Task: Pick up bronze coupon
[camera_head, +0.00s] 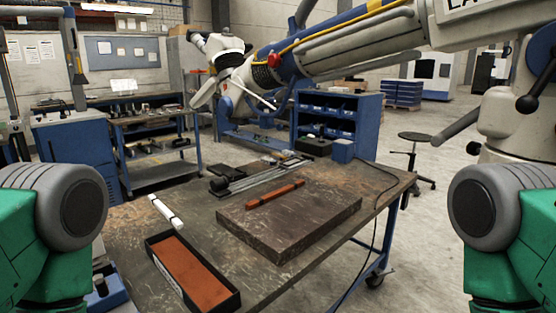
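A reddish-brown bar (275,194), which looks like the bronze coupon, lies on top of a thick dark slab (290,222) on the workbench. It lies at a slant, its right end farther back, near the slab's back left edge. A black-rimmed tray (235,301) with a flat orange-brown floor lies at the bench's front left. Neither gripper shows; only green and grey parts of my arms appear at the left and right edges.
A white bar (166,212) lies behind the tray. A dark metal tool with rods (245,181) lies behind the slab, with a small blue box (342,151) farther back. A cable (375,220) crosses the bench's right side. A large white robot arm (340,55) hangs above.

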